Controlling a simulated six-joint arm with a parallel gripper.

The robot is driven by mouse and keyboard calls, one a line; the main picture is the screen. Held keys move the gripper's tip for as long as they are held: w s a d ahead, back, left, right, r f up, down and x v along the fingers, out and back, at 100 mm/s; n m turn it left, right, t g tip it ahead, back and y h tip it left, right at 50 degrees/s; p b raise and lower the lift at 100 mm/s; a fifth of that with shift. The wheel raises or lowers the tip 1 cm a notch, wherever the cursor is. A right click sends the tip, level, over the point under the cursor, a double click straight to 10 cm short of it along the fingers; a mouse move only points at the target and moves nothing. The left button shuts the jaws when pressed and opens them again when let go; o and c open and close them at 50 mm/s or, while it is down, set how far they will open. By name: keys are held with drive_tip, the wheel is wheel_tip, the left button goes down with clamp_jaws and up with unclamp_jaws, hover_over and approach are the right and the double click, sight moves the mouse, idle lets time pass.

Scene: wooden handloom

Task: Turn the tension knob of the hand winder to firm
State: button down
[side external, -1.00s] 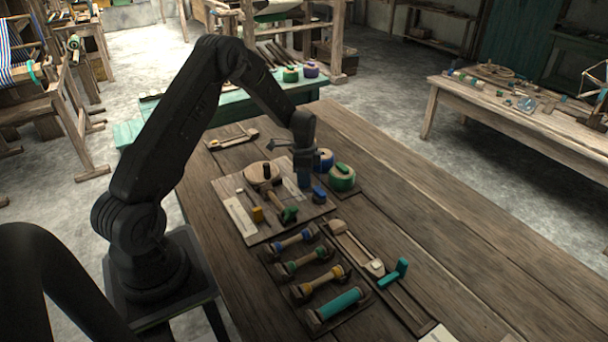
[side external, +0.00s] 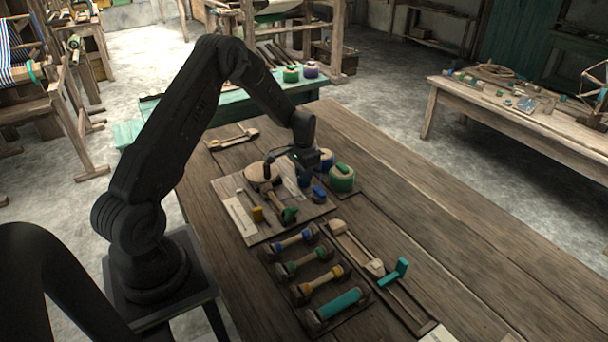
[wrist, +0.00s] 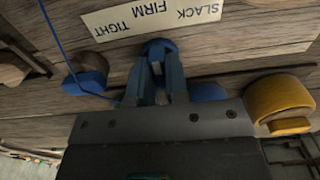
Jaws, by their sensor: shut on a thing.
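In the wrist view the round, dark blue tension knob (wrist: 160,46) sits between the fingertips of my gripper (wrist: 158,72), which is shut on it. A pale strip (wrist: 152,20) beside the knob reads SLACK, FIRM and TIGHT, with FIRM in the middle. I cannot make out a pointer on the knob. In the side view my gripper (side external: 304,178) is low over the right part of the winder board (side external: 250,237), its wrist tilted. The knob cannot be told apart from the fingers there.
A blue block (side external: 319,193) and a green-topped spool (side external: 341,178) stand right of my gripper. A round wooden disc (side external: 261,172) is on its left. Several bobbins lie in a rack (side external: 349,313) nearer the camera. The table's right side (side external: 450,230) is clear.

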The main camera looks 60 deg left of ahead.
idle(0.4)
drive_tip(key=c, duration=1.1)
unclamp_jaws()
wheel_tip(320, 180, up, 14)
drive_tip(key=shift+f, duration=0.1)
drive_tip(key=s+d+r+t, duration=0.1)
drive_tip(key=s+d+r, duration=0.3)
drive_tip(key=d+r, duration=0.3)
drive_tip(key=s+d+r+t, duration=0.1)
drive_tip(key=s+d+r, duration=0.3)
drive_tip(key=d+r, duration=0.25)
drive_tip(key=s+d+t, duration=0.1)
drive_tip(key=s+d, duration=0.2)
drive_tip(key=s, duration=0.2)
drive_tip(key=s+d+r+t, duration=0.1)
drive_tip(key=s+d, duration=0.3)
drive_tip(key=s, duration=0.2)
drive_tip(key=s+d+r+t, duration=0.1)
drive_tip(key=s+d, duration=0.3)
drive_tip(key=s, duration=0.1)
drive_tip(key=shift+s+d+t, duration=0.1)
drive_tip(key=shift+s+t, duration=0.15)
drive_tip(key=shift+t, duration=0.05)
